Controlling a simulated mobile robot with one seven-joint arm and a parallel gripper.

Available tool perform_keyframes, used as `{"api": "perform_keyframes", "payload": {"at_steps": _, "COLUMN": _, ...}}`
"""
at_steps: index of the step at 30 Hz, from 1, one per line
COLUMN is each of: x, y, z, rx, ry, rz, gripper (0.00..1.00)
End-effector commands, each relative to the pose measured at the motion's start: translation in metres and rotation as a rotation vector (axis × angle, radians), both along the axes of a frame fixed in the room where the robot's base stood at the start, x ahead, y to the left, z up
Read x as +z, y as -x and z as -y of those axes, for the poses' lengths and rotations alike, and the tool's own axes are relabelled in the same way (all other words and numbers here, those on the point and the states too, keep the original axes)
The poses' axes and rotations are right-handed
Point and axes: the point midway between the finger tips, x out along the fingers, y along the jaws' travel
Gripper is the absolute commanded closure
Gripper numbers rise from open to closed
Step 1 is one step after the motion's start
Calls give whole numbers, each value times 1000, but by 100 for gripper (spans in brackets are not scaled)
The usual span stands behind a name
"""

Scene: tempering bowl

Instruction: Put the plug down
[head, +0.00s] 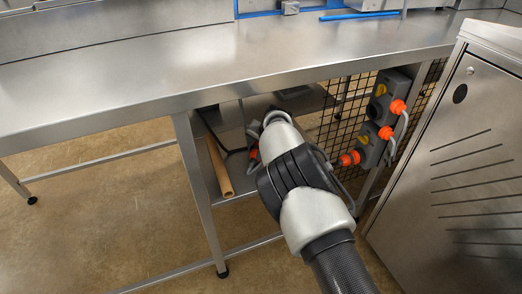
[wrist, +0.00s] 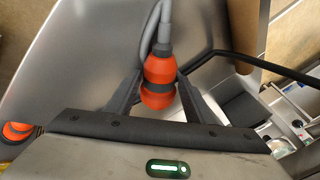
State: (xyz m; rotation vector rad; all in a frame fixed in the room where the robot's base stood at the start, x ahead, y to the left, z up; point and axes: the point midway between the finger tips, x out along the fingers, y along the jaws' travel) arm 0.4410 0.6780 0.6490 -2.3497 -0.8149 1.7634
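An orange plug (wrist: 158,70) with a grey cable sits between the two dark fingers of my gripper (wrist: 160,84) in the wrist view. The fingers close in on both its sides, and it looks held. In the head view my gripper is below the steel table, mostly hidden behind my own wrist. A small orange part of a plug (head: 253,153) shows just left of my wrist there.
A grey socket block (head: 376,118) with several orange plugs (head: 397,107) hangs on a black wire mesh (head: 345,108) at right. A steel cabinet (head: 455,165) stands right of it. The steel table (head: 150,75) spans above. A brown tube (head: 220,168) leans near the table leg (head: 200,190).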

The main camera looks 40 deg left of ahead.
Motion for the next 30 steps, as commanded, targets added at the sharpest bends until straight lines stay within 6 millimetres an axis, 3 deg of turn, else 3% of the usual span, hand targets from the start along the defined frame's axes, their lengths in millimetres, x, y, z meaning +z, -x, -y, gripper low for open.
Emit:
{"api": "perform_keyframes", "payload": {"at_steps": 1, "x": -11, "y": -2, "z": 8, "rx": -5, "ry": 18, "rz": -4, "gripper": 44}}
{"api": "perform_keyframes", "payload": {"at_steps": 16, "x": -12, "y": -4, "z": 12, "rx": -7, "ry": 27, "rz": -6, "gripper": 44}}
{"api": "perform_keyframes", "payload": {"at_steps": 22, "x": 11, "y": -3, "z": 16, "rx": -10, "ry": 25, "rz": -7, "gripper": 44}}
{"api": "perform_keyframes", "payload": {"at_steps": 28, "x": 55, "y": 8, "z": 34, "rx": -8, "ry": 17, "rz": -8, "gripper": 44}}
{"api": "perform_keyframes", "payload": {"at_steps": 30, "x": 49, "y": 12, "z": 46, "rx": -10, "ry": 16, "rz": -9, "gripper": 44}}
